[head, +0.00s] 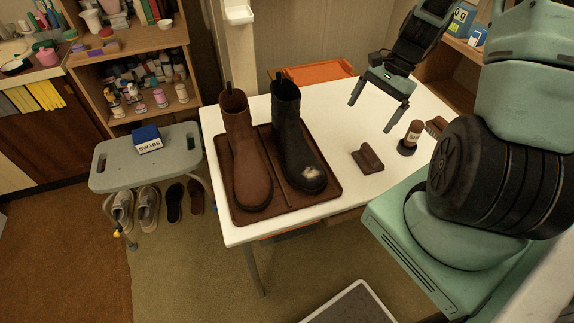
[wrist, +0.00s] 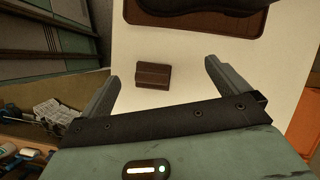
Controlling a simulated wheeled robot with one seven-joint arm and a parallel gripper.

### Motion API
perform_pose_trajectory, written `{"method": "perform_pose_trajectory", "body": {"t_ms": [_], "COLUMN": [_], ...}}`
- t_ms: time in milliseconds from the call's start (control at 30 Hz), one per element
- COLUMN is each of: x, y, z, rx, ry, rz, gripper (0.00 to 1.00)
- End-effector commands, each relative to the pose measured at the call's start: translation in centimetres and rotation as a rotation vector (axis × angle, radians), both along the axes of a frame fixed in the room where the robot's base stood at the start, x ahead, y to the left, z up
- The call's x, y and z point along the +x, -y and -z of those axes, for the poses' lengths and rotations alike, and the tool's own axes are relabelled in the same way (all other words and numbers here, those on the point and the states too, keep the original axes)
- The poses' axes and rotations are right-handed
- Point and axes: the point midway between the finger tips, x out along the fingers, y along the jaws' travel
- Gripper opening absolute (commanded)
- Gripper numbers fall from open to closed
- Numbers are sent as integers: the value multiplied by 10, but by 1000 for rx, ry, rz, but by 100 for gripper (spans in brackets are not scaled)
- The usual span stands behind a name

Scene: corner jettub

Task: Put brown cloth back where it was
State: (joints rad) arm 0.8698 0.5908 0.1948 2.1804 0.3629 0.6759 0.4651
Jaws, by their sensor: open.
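The brown cloth (head: 367,159) looks like a small folded brown piece. It lies on the white table to the right of the boot tray. In the wrist view the cloth (wrist: 152,76) shows between and beyond my fingers, with nothing touching it. My gripper (head: 372,116) is open and empty, above the far part of the table, behind the cloth in the head view. Its two fingers also show spread in the wrist view (wrist: 161,74).
A brown tray (head: 222,165) holds a brown boot (head: 245,150) and a black boot (head: 287,130) with a pale toe patch. The table (head: 345,205) is bare around the cloth.

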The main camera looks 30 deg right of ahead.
Motion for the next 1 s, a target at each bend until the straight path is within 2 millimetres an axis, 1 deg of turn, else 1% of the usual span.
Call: {"method": "perform_pose_trajectory", "body": {"t_ms": [33,67,100,167,200,233,267,300,367,400,467,500,567,600,700,800,833,900,1000], "x": [12,17,21,23,22,20,17,11,-1,-10,-27,-40,-60,-73,-103,-124,-129,-136,-140], "y": [-33,-52,-76,-112,-136,-154,-171,-193,-225,-244,-272,-289,-310,-321,-342,-353,-355,-358,-360], "z": [-15,-22,-31,-44,-53,-59,-65,-72,-83,-89,-98,-104,-111,-115,-123,-128,-129,-130,-130], "rx": [-24,-36,-51,-73,-86,-96,-106,-118,-136,-147,-162,-173,-187,-195,-213,-225,-228,-232,-234], "ry": [28,45,67,100,122,140,158,182,219,244,282,309,348,373,429,469,478,491,499], "rz": [-142,-225,-332,-495,-600,-682,-763,-869,-1032,-1138,-1299,-1406,-1558,-1653,-1853,-1993,-2023,-2069,-2097], "gripper": [100,100,100,100,100,100,100,100,100,100,100,100,100,100,100,100,100,100,100]}}
